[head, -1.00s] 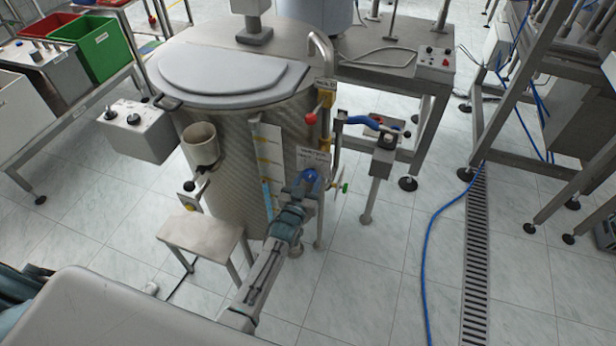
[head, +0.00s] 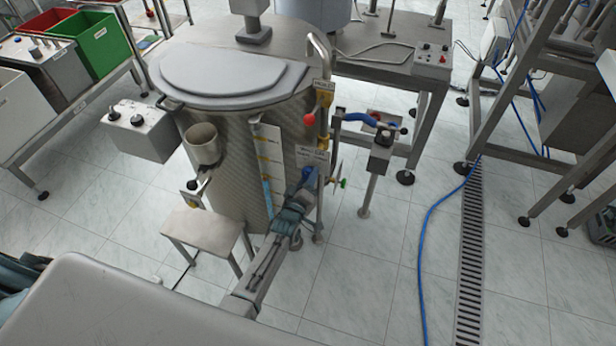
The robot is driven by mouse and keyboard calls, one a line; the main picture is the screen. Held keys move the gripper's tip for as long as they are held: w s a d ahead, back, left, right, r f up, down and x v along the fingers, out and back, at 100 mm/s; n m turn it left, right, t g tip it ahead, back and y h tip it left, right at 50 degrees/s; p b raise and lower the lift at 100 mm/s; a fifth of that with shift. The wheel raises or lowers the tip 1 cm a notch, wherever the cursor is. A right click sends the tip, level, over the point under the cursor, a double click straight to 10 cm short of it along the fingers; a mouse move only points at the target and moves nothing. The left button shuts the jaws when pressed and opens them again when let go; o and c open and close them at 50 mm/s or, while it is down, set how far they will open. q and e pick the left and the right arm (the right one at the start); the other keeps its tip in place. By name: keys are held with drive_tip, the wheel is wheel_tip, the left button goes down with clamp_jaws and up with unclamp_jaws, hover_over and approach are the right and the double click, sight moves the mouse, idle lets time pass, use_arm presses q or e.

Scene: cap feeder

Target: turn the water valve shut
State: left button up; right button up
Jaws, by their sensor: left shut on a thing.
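The water valve's blue handle (head: 309,173) sits low on the right front of the big steel tank, under a small white label (head: 311,156). My left gripper (head: 306,183) reaches up to it from below and is shut on it. The jaws cover much of the handle, so its exact angle is hard to tell. My right gripper is not in view.
The steel tank (head: 228,152) has a red knob (head: 309,118) above the valve and a green handle (head: 343,183) close to its right. A small metal step (head: 203,229) stands left of my arm. A blue hose (head: 424,240) lies on the floor at right.

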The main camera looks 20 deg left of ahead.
use_arm(q)
drive_tip(key=shift+n, duration=0.9)
drive_tip(key=o, duration=1)
drive_tip(key=shift+s, duration=0.1)
drive_tip(key=s, duration=1)
drive_tip(key=shift+s+a+b, duration=0.2)
drive_tip(key=shift+s+b, duration=0.15)
drive_tip(key=shift+b, duration=0.1)
